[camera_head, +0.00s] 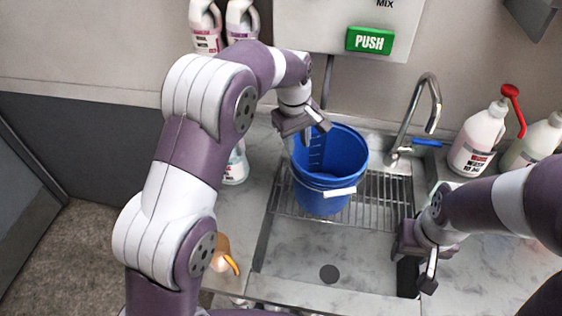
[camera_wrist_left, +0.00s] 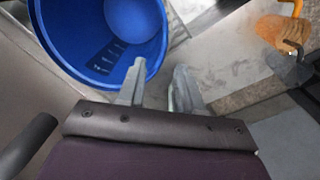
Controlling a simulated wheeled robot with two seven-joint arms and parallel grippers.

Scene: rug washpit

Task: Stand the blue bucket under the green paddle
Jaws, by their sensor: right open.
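The green PUSH paddle (camera_head: 369,40) is on the wall box, above and slightly right of the bucket in the picture. My left gripper (camera_head: 314,127) is at the bucket's far left rim, fingers apart. In the left wrist view the bucket (camera_wrist_left: 115,35) is at upper left; one finger overlaps its rim and the other is outside. I cannot tell whether they touch it. My right gripper (camera_head: 416,270) is open and empty at the sink's right edge.
The wire rack (camera_head: 385,192) spans the sink's back; its front floor (camera_head: 310,250) is clear. The faucet (camera_head: 420,110) rises right of the bucket. White bottles (camera_head: 478,140) stand at right, others (camera_head: 205,28) at upper left. A thin tube (camera_head: 327,80) hangs from the wall box.

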